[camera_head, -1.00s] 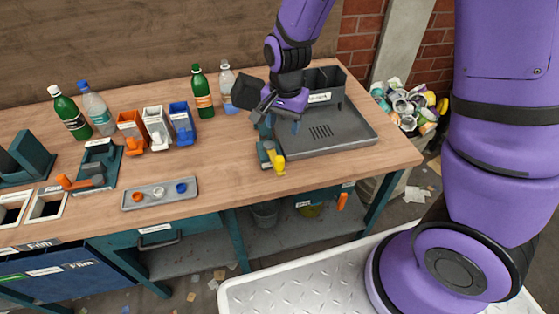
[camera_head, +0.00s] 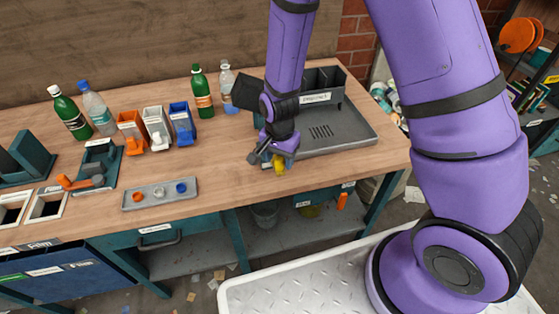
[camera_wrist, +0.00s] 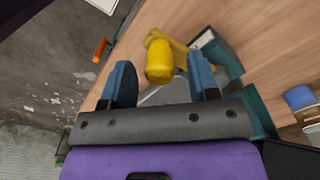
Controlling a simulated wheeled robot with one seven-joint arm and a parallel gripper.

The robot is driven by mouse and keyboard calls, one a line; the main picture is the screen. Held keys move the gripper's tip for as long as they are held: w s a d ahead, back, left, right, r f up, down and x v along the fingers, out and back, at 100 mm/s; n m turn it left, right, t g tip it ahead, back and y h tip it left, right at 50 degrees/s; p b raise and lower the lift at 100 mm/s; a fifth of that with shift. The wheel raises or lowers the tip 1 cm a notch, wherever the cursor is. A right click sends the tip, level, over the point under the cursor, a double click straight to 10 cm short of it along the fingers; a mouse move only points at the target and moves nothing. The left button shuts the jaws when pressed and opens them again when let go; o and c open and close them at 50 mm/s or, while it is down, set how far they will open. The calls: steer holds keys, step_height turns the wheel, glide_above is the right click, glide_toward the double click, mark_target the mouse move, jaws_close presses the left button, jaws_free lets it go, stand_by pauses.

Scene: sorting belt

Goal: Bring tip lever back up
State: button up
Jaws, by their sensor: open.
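The yellow tip lever (camera_head: 279,164) is at the front left corner of the grey tray (camera_head: 345,140) on the workbench. In the wrist view the lever's yellow knob (camera_wrist: 159,62) sits between my gripper's two blue fingers, nearer the middle than either fingertip. My gripper (camera_head: 273,158) is open and just above the lever, hiding part of its teal base. The base shows in the wrist view as a teal block (camera_wrist: 218,52) beside the right finger. I cannot tell whether a finger touches the lever.
A labelled dark divided box (camera_head: 320,88) stands at the tray's back. Green and clear bottles (camera_head: 203,92) and orange, white and blue dispensers (camera_head: 156,127) stand to the left. A small grey tray with caps (camera_head: 160,194) lies at the front. Bare wood lies between it and my gripper.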

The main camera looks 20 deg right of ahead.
steer(key=shift+f, duration=0.75)
jaws_close()
